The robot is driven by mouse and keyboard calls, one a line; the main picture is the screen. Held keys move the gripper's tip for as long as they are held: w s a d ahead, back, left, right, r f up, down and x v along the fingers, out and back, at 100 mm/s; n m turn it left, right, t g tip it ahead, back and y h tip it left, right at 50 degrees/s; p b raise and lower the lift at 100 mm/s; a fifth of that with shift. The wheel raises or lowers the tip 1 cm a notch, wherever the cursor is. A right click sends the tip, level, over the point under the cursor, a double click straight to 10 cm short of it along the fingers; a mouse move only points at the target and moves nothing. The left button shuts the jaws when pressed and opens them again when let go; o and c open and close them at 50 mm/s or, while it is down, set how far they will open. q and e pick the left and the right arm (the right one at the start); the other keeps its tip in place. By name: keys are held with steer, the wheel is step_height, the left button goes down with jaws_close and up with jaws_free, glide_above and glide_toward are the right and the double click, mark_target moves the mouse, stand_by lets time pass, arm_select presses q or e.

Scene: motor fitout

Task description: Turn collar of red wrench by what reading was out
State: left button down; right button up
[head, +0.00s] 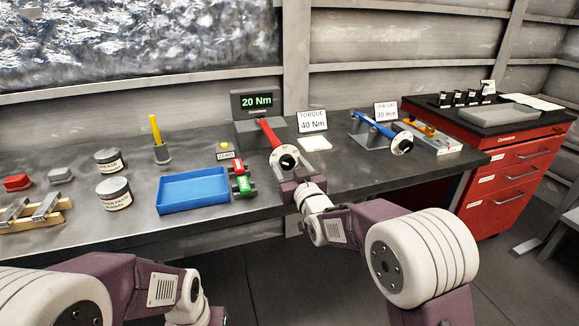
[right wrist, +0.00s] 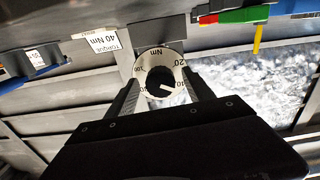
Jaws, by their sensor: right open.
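The red wrench (head: 268,132) sits at the grey tester, its handle pointing up and back. Its round white collar (head: 285,158) with a black hub faces me. The tester's display (head: 256,101) reads 20 Nm. A sign (head: 313,122) beside it reads TORQUE 40 Nm. My right gripper (head: 289,166) is open at the collar. In the right wrist view the collar (right wrist: 146,68) lies between the two fingers; contact is unclear. A white pointer shows on its hub, but its exact reading is too small to tell. My left gripper is outside the frame; only that arm shows.
A blue wrench (head: 372,126) with its own dial lies to the right. Jars, a yellow-handled tool (head: 156,130) and a red cabinet (head: 514,160) stand further out.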

jaws_close()
steer(key=shift+m, duration=0.3)
steer(key=shift+f+m+b, duration=0.1)
steer(key=shift+m+b, duration=0.7)
steer(key=shift+m, duration=0.2)
steer(key=m+b, duration=0.1)
steer(key=m, duration=0.1)
steer(key=shift+m, duration=0.3)
steer(key=m+b, duration=0.1)
steer(key=m, duration=0.2)
steer(key=shift+b, duration=0.35)
steer(key=shift+a+m+b, duration=0.1)
steer(key=shift+m+b, duration=0.45)
steer(key=shift+m, duration=1.15)
